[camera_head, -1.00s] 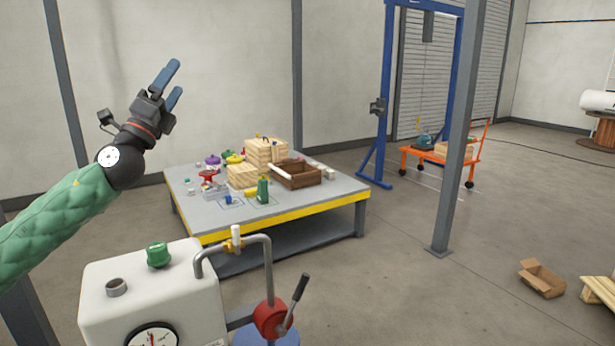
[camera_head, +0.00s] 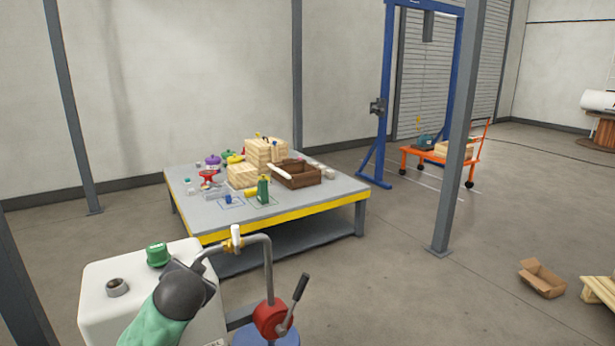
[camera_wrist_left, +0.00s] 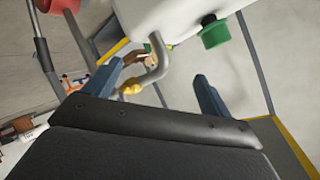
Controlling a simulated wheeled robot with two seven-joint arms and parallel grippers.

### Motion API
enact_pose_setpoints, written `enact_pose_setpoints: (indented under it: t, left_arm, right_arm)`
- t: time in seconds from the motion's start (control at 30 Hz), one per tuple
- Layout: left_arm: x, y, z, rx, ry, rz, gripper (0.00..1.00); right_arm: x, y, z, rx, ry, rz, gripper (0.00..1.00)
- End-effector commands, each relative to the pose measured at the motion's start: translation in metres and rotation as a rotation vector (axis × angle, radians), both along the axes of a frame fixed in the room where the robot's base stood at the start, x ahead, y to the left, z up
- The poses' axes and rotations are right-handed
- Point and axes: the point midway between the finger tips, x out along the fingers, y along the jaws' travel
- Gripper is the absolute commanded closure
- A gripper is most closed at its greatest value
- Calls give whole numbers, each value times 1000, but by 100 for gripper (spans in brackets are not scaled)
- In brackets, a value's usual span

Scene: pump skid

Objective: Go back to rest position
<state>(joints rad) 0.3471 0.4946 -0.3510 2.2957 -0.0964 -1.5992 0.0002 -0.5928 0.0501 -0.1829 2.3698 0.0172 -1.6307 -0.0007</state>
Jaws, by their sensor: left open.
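My left arm, in its green sleeve (camera_head: 158,328) with a dark joint, crosses in front of the white tank (camera_head: 100,290) in the head view. I cannot tell how near the fingers are to the pipe. My right gripper is not in view.
The red valve (camera_head: 270,318) with a black lever stands right of the tank. A work table (camera_head: 300,212) behind holds a wooden crate (camera_head: 298,178), wood blocks and small parts. A grey post (camera_head: 455,140) stands at right; the floor between is clear.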

Motion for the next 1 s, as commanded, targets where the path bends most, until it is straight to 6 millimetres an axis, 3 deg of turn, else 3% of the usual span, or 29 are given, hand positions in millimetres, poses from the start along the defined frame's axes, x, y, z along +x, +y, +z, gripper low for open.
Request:
enact_pose_setpoints:
  t: [0.03, 0.1, 0.3, 0.67, 1.0]
  left_arm:
    - [-12, -8, -23, -37, 50, -6, 17]
    - [-28, -17, -49, -81, 107, -15, 17]
    - [-72, -43, -115, -204, 235, -37, 17]
    - [-164, -71, -218, -373, 438, 3, 17]
    - [-270, -94, -307, -488, 647, 82, 17]
  right_arm:
    - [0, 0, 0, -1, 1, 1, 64]
    - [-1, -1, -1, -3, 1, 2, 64]
    - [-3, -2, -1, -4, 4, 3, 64]
    - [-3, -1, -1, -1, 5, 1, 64]
    - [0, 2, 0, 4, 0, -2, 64]
